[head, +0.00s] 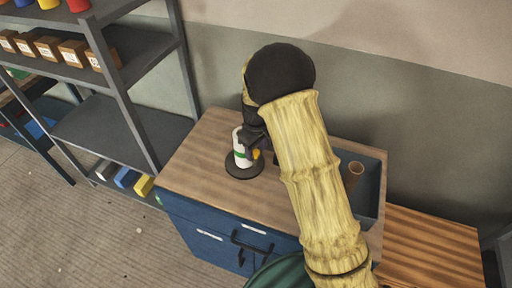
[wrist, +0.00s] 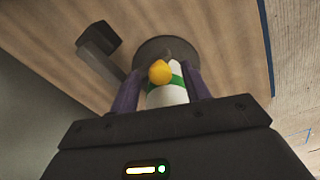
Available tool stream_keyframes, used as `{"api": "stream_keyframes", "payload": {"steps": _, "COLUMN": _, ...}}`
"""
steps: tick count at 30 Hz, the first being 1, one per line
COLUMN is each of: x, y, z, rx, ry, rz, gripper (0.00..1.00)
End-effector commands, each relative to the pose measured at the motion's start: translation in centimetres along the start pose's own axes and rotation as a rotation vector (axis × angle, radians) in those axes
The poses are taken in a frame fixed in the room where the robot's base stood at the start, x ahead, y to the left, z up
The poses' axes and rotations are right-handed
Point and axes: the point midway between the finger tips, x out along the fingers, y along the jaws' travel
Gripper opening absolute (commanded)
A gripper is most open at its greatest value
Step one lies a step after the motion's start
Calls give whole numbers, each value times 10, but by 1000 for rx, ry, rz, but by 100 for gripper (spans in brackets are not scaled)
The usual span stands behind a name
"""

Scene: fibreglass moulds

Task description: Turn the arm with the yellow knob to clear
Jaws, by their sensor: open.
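A white upright cylinder (head: 239,150) with a green band stands on a dark round base (head: 243,172) on the wooden cabinet top. The yellow knob (head: 256,154) shows at its right side, close below my gripper (head: 252,140). The fingers are apart, and I cannot tell whether either touches the knob. The arm carrying the knob is mostly hidden.
A dark angled bar with a block (wrist: 99,39) stands out left of the fingers. A blue-grey bin (head: 369,190) holding a brown tube (head: 354,174) is sunk at the right of the cabinet top (head: 205,150). Shelving (head: 105,130) stands left; the wall is close behind.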

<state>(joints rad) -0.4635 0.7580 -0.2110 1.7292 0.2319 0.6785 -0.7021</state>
Motion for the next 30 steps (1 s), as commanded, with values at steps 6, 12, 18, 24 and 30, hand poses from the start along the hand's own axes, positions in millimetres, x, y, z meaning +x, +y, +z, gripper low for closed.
{"api": "stream_keyframes", "payload": {"steps": 6, "x": 0, "y": 0, "z": 0, "rx": 0, "ry": 0, "rz": 0, "gripper": 39}}
{"api": "stream_keyframes", "payload": {"steps": 12, "x": 0, "y": 0, "z": 0, "rx": 0, "ry": 0, "rz": 0, "gripper": 0}}
{"api": "stream_keyframes", "payload": {"steps": 18, "x": 0, "y": 0, "z": 0, "rx": -1, "ry": 0, "rz": 0, "gripper": 0}}
{"api": "stream_keyframes", "payload": {"steps": 24, "x": 0, "y": -1, "z": 3, "rx": -27, "ry": 0, "rz": -1, "gripper": 0}}
{"api": "stream_keyframes", "payload": {"steps": 30, "x": 0, "y": -4, "z": 10, "rx": -103, "ry": 1, "rz": -1, "gripper": 0}}
